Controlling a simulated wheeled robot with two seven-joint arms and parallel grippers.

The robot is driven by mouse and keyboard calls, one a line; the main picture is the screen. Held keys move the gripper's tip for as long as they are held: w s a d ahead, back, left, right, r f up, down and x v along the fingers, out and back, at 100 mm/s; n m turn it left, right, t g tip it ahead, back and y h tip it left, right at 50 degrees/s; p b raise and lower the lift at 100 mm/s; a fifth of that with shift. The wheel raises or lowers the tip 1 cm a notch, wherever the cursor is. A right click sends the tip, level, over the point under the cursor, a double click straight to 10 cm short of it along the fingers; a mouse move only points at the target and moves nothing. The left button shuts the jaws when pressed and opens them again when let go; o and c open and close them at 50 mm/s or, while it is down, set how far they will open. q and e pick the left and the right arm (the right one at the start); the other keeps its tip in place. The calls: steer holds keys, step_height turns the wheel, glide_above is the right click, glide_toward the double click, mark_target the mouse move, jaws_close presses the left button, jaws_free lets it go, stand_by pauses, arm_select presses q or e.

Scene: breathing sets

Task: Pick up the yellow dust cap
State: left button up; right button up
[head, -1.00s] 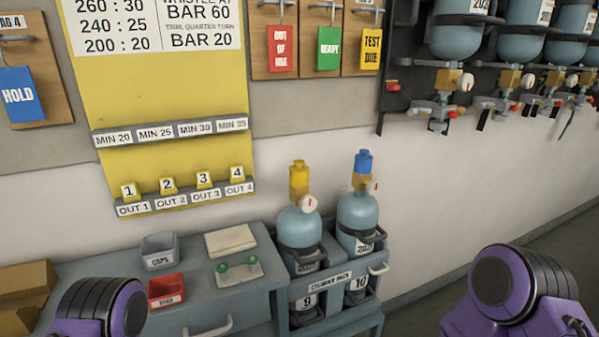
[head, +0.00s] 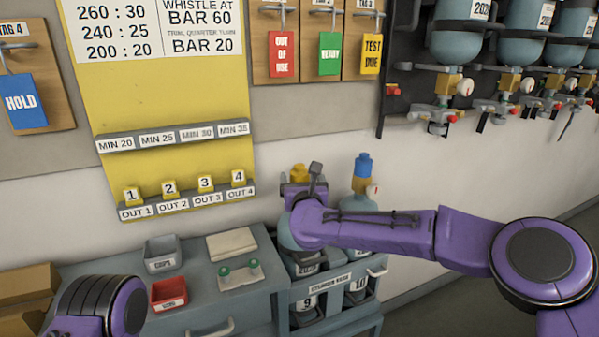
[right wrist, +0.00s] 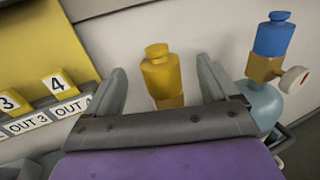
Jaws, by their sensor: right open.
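The yellow dust cap (right wrist: 157,60) tops the left cylinder (head: 288,236) in the rack. In the right wrist view it stands between the two spread fingers of my right gripper (right wrist: 160,90), with a gap on each side. In the head view my right gripper (head: 300,188) covers most of that valve, and only the top of the yellow cap (head: 299,172) shows behind it. The gripper is open and holds nothing. My left arm shows at the lower left of the head view, but its gripper is out of view.
The right cylinder with a blue cap (head: 363,166) and a white gauge stands close to my right gripper. A grey bin (head: 162,253) and a red bin (head: 168,294) sit on the cabinet. The yellow board (head: 170,100) with numbered tags is behind at the left.

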mark_target(300, 177)
steer(key=w, duration=0.1)
steer(key=w+p, duration=0.1)
steer(key=w, duration=0.1)
steer(key=w+p, duration=0.1)
steer(key=shift+w+a+f, duration=0.2)
steer(key=shift+w+a, duration=0.05)
steer(key=shift+w, duration=0.05)
steer(key=shift+w+f, duration=0.1)
steer(key=shift+w, duration=0.3)
steer(key=c, duration=1.1)
